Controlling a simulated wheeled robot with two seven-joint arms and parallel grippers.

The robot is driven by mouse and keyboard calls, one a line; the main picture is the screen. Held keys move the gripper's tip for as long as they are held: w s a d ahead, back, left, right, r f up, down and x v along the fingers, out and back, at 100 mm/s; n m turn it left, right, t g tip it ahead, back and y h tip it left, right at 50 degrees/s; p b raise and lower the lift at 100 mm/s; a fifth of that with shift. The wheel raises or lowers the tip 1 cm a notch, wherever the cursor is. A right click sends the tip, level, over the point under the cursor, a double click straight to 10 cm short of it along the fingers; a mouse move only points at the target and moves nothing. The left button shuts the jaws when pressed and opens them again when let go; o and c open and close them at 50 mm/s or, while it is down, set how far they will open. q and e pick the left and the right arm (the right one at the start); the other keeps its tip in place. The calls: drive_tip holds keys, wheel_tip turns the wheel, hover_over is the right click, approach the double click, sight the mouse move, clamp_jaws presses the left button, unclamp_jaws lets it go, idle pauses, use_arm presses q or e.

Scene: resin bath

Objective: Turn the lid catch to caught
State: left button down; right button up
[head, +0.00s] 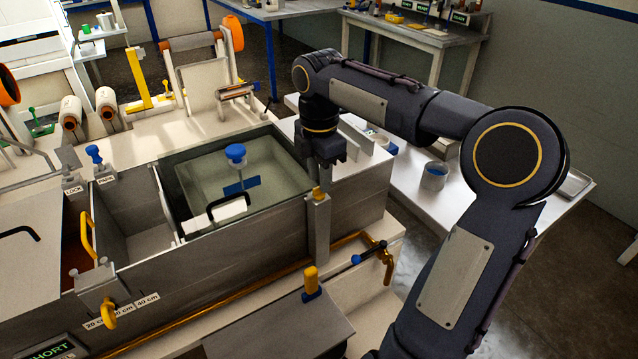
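My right gripper (321,172) points down at the right end of the bath, just above a grey metal post. A small orange-yellow piece (318,193) sits at the top of this post, directly under the fingertips; it looks like the lid catch, but its turn position is too small to read. I cannot tell whether the fingers touch it or how far apart they are. The bath (205,180) beside it holds greenish liquid or a clear cover, with a blue knob (235,152) and a black handle (228,205). My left gripper is not in view.
An orange-topped lever (310,281) stands on a grey box in front. LOCK and PARK labels mark posts at left. A side table (450,220) with a blue-topped cup (434,175) stands right.

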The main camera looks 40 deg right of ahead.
sight(319, 192)
drive_tip(key=shift+f, duration=1.3)
drive_tip(key=c, duration=0.6)
